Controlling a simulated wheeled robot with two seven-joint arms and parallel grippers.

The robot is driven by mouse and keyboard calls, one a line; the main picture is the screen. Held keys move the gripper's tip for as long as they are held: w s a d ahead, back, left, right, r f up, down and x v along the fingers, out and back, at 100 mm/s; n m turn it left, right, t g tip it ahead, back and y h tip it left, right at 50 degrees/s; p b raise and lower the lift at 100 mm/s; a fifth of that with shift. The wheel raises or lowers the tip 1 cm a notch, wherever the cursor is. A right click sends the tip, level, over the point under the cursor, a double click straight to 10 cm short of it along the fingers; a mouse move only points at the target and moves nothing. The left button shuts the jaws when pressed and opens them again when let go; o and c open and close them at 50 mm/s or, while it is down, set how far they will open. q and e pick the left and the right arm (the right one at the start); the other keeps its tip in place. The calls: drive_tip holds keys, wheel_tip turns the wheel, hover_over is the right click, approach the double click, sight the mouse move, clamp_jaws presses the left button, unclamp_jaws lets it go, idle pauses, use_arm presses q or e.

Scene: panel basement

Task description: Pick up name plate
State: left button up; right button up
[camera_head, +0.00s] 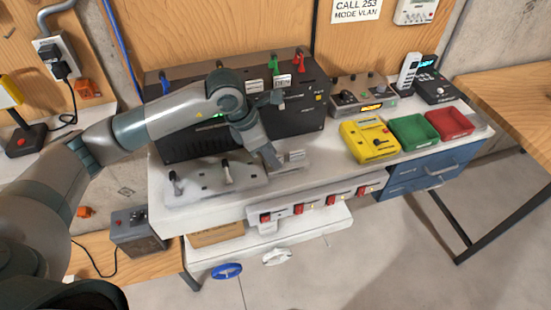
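A small pale, silvery plate (294,156) sits on the white lever panel at the front of the bench; it may be the name plate, but its lettering is too small to read. My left arm reaches in from the left over the black control box. My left gripper (271,157) points down at the plate's left side, very close to it; whether they touch is unclear. Its fingers are too small and blurred to show a gap. A labelled tag (283,81) stands upright at the black box's top. My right gripper is not in view.
The black control box (300,112) stands behind. The white lever panel (205,184) has upright levers (227,174). A yellow device (369,142), green tray (413,132) and red tray (450,123) fill the right side. A red-switch strip (318,204) runs along the front.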

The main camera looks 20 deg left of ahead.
sight(280, 155)
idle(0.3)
use_arm(q)
clamp_jaws()
drive_tip(key=shift+r, duration=0.1)
drive_tip(key=shift+r+b, duration=0.7)
drive_tip(key=shift+r, duration=0.05)
wheel_tip(280, 155, up, 2)
drive_tip(key=shift+r+b, duration=0.15)
drive_tip(key=shift+b, duration=0.6)
drive_tip(key=d+r+b, duration=0.4)
drive_tip(key=d+r, duration=0.3)
drive_tip(key=d, duration=0.4)
drive_tip(key=shift+w+d, duration=0.15)
drive_tip(key=shift+d, duration=0.2)
